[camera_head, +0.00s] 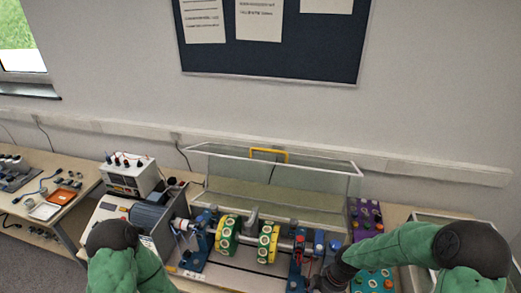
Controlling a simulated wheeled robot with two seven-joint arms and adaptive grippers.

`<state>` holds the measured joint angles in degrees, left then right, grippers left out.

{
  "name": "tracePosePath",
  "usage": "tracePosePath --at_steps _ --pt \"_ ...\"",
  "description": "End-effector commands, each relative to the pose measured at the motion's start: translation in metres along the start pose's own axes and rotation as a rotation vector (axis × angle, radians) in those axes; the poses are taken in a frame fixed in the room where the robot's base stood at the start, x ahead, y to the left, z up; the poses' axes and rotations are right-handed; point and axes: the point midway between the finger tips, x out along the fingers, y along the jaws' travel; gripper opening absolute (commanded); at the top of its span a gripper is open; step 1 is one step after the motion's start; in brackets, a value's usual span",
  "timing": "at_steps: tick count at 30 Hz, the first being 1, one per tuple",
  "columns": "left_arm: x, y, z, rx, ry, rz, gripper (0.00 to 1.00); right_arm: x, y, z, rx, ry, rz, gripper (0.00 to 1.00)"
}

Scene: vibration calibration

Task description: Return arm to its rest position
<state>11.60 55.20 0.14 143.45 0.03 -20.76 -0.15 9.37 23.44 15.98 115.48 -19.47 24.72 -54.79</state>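My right arm comes in from the right and reaches across to the right end of the vibration rig (250,240). My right gripper (326,282) is a small dark shape low in the view, next to the rig's blue right-hand bearing support (299,262). Its fingers are too small and too dark to show whether they are open, or whether they touch anything. My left arm shows only as a green sleeve and dark joint at the bottom left; its gripper is out of view. The rig has a shaft with two yellow-and-green discs (228,235) and a motor (150,217).
A clear hinged cover (275,170) with a yellow handle stands raised behind the rig. A white instrument box (130,175) is at the left. A purple panel (365,215) and a teal panel (374,281) lie at the right. A side table (75,213) holds small parts and trays.

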Motion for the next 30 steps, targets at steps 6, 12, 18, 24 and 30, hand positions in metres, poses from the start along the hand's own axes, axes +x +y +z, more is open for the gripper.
tracePosePath --at_steps 6,12,18,24,30 --pt "0.058 -0.021 -0.002 0.000 0.000 0.000 0.47 0.128 -0.050 -0.001 0.411 0.079 -0.070 0.67" --pt "0.101 -0.036 -0.004 0.000 0.000 0.000 0.47 0.218 -0.097 0.009 0.827 0.103 -0.115 0.67" --pt "0.130 -0.046 -0.005 0.000 0.000 0.000 0.47 0.274 -0.132 0.025 1.157 0.096 -0.124 0.67" --pt "0.139 -0.050 -0.005 0.000 0.000 0.000 0.47 0.290 -0.145 0.032 1.295 0.091 -0.118 0.67" --pt "0.137 -0.049 -0.005 0.000 0.001 0.000 0.47 0.289 -0.146 0.033 1.306 0.091 -0.117 0.67"
